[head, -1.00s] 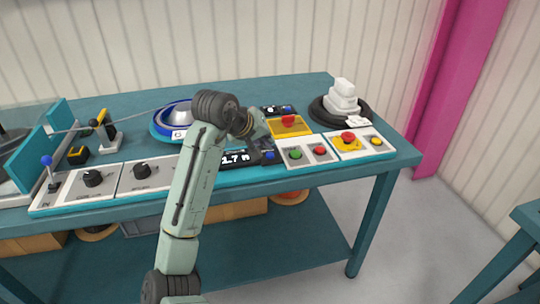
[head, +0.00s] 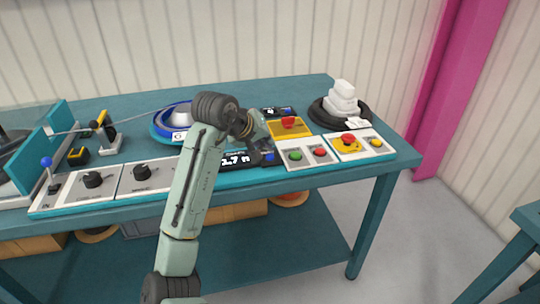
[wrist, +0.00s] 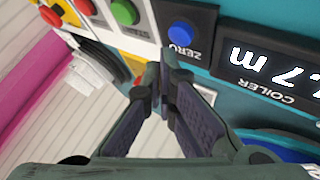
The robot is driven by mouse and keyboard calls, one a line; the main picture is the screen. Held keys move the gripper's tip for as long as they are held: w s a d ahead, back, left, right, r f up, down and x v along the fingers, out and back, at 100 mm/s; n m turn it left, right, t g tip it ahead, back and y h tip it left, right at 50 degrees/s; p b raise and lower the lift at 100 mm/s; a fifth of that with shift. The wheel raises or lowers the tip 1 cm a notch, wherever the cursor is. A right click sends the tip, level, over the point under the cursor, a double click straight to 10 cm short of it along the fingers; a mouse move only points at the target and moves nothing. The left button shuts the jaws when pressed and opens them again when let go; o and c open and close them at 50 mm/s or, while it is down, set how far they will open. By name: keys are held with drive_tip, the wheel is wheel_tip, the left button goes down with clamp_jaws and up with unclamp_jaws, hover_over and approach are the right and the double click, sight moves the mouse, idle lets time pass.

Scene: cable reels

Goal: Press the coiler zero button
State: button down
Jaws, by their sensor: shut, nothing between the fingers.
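The blue zero button (wrist: 180,33) sits on a dark panel marked ZERO, beside the coiler display (wrist: 270,62). The display shows part of a reading ending in .7 m; it also shows in the head view (head: 236,160). My gripper (wrist: 161,66) is shut with nothing in it, its fingertips just below the button in the wrist view. The button's face is uncovered there, and I cannot tell the remaining gap. In the head view my gripper (head: 264,157) is low over the right end of the display and hides the button.
A panel with green (head: 295,156) and red (head: 320,152) buttons lies just right of my gripper. Beyond it is a red emergency knob (head: 348,138) on yellow. A yellow box with a red top (head: 288,122) stands behind. The blue-rimmed coiler (head: 165,130) is left of my arm.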

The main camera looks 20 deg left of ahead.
sight(267, 155)
drive_tip(key=shift+f, duration=0.4)
drive_tip(key=shift+f, duration=0.5)
idle(0.8)
drive_tip(key=shift+r, duration=0.1)
drive_tip(key=shift+r+p, duration=0.7)
drive_tip(key=shift+r, duration=0.05)
wheel_tip(267, 155, up, 5)
drive_tip(key=p, duration=0.4)
drive_tip(key=shift+r+p, duration=0.1)
drive_tip(key=shift+p, duration=0.3)
idle(0.3)
